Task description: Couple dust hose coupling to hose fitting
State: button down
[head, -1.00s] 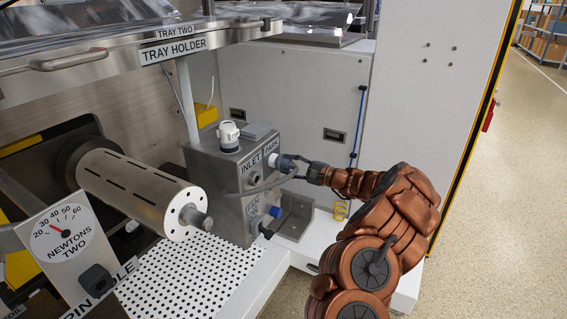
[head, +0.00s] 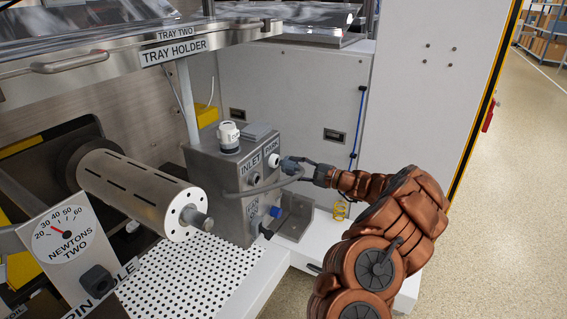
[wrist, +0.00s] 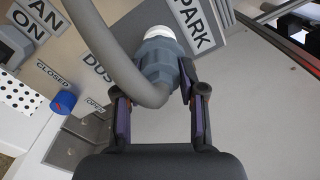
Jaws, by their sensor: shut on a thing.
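My gripper (head: 300,163) is shut on the grey-blue dust hose coupling (head: 289,167), in front of the PARK side of the metal box. In the wrist view the coupling (wrist: 160,68) sits between the two fingers (wrist: 158,108), with a white ring (wrist: 160,33) at its far end. A grey hose (wrist: 118,60) bends from it toward the upper left. In the head view a round white fitting (head: 274,160) under the PARK label appears just left of the coupling. I cannot tell whether they touch. A small round fitting (head: 254,178) under the INLET label is partly behind the hose.
The metal box (head: 218,195) also carries a blue knob (head: 276,211) and a white-capped part (head: 228,133) on top. A slotted roller (head: 140,190) and perforated plate (head: 180,270) lie left. A grey bracket (head: 295,215) is below my gripper. The floor at right is clear.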

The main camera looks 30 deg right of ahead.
aim_at(299, 167)
jog(key=shift+s+d, duration=0.25)
jog(key=shift+s, duration=0.2)
jog(key=p+v, duration=0.1)
jog(key=v, duration=0.3)
jog(key=shift+s+d+r, duration=0.1)
jog(key=shift+s+d, duration=0.15)
jog(key=shift+s, duration=0.05)
jog(key=shift+s+a, duration=0.15)
jog(key=shift+s, duration=0.15)
jog(key=s+a+b, duration=0.2)
jog(key=s+a, duration=0.3)
jog(key=a, duration=0.5)
jog(key=shift+s, duration=0.4)
jog(key=shift+w, duration=0.1)
